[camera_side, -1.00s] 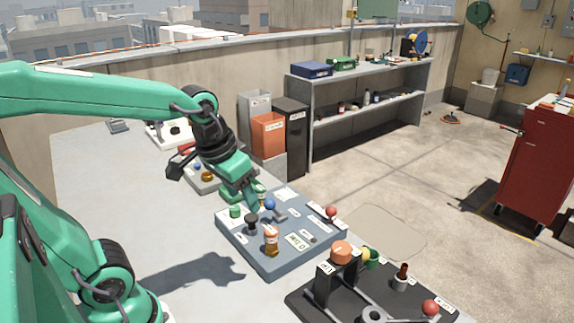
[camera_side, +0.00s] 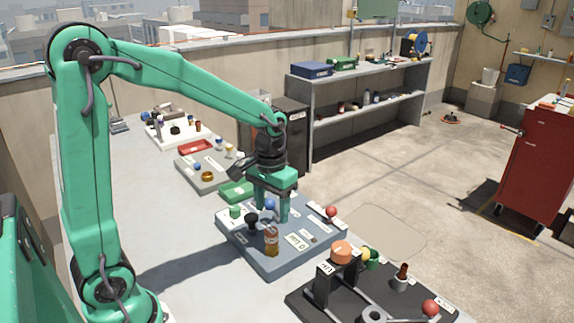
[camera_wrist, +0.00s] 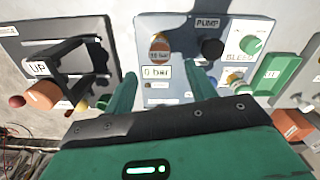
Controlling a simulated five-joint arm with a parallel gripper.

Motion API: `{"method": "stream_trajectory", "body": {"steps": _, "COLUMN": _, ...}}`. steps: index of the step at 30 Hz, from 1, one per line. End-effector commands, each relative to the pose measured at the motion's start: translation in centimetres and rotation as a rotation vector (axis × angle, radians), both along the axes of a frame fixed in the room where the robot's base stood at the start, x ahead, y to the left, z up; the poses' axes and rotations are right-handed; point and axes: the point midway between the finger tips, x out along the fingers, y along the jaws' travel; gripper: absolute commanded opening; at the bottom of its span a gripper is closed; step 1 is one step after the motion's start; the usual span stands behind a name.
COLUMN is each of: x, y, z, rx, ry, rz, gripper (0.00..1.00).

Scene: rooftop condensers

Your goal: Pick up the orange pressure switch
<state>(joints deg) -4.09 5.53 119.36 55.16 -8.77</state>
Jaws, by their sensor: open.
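An upright orange cylinder with a pale label (camera_side: 272,241), apparently the pressure switch, stands on the near part of the blue-grey panel (camera_side: 290,267). In the wrist view the orange piece (camera_wrist: 160,47) stands beyond my fingertips, above the "0 BAR" plate. My gripper (camera_side: 272,213) points down over the panel, behind the orange piece in the side view. Its two green fingers are apart, and the gap (camera_wrist: 163,86) holds no orange piece. A blue ball (camera_side: 270,204) shows between the fingers in the side view; I cannot tell its depth.
Near the switch stand a black knob (camera_side: 252,220), a green knob (camera_side: 235,211) and a red ball (camera_side: 331,211). A black panel (camera_side: 305,300) in front carries another orange cap (camera_side: 341,251) on a raised stand. The grey bench at left is clear.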

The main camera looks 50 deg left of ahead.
Motion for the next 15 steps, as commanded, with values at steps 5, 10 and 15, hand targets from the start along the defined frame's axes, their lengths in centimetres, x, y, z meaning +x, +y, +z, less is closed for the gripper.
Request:
{"method": "stream_trajectory", "body": {"steps": 5, "x": -0.1, "y": 0.0, "z": -0.5, "rx": 0.000, "ry": 0.002, "rz": 0.000, "gripper": 0.56}}
{"method": "stream_trajectory", "body": {"steps": 10, "x": -0.1, "y": 0.0, "z": -1.8, "rx": 0.000, "ry": 0.002, "rz": 0.000, "gripper": 0.56}}
{"method": "stream_trajectory", "body": {"steps": 15, "x": -0.1, "y": 0.0, "z": -2.6, "rx": 0.000, "ry": 0.000, "rz": 0.000, "gripper": 0.56}}
